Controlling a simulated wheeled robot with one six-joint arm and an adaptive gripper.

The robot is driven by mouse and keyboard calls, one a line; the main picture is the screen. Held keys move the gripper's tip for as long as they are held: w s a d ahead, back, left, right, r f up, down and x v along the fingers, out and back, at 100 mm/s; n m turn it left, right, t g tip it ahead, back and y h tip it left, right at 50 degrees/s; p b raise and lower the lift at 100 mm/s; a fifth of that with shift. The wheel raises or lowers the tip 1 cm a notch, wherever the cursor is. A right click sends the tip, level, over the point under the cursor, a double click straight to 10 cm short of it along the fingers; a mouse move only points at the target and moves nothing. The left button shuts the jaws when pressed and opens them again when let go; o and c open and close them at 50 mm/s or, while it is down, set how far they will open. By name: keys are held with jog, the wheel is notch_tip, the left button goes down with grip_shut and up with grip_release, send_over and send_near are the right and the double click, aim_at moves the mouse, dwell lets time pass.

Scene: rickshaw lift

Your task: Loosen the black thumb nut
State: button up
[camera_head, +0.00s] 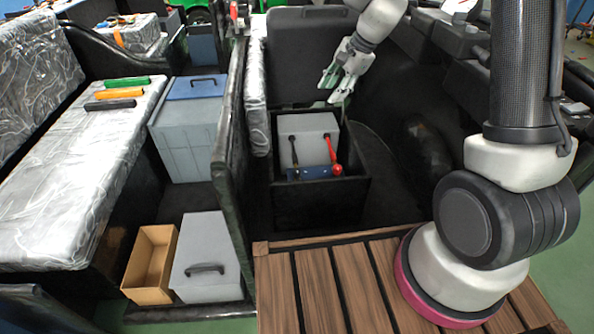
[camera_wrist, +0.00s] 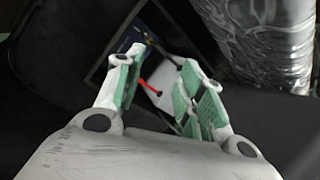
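A light grey battery-like box (camera_head: 307,130) sits in a black open compartment (camera_head: 318,205). A black lead (camera_head: 294,152) and a red lead (camera_head: 333,156) run down its front to a blue strip (camera_head: 309,173). No black thumb nut can be made out clearly; one at the black lead's end would be too small to tell. My gripper (camera_head: 338,88) is open and empty, above and behind the box, apart from it. In the wrist view my gripper (camera_wrist: 160,60) has its green-padded fingers spread, with the box (camera_wrist: 163,88) and red lead (camera_wrist: 150,87) beyond them.
The black raised lid or seat back (camera_head: 305,60) stands behind the compartment. A dark padded partition (camera_head: 228,150) borders it on the left. A wooden slatted deck (camera_head: 350,280) lies in front. Grey boxes and a cardboard box (camera_head: 150,265) stand at left. Several coloured handles lie on the seat.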

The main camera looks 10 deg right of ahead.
jog(key=w+a+f+m, duration=0.2)
jog(key=w+f+m, duration=0.1)
jog(key=f, duration=0.6)
jog(key=w+a+f+m, duration=0.3)
jog(key=f, duration=0.5)
jog(key=m, duration=0.4)
send_over(297, 170)
jog(key=d, duration=0.3)
notch_tip(297, 170, down, 14)
jog(key=shift+g, duration=0.4)
jog(key=x, duration=0.7)
jog(key=shift+s+a+f, duration=0.2)
jog(key=shift+s, duration=0.2)
jog(key=shift+c, duration=0.3)
jog(key=c, duration=0.7)
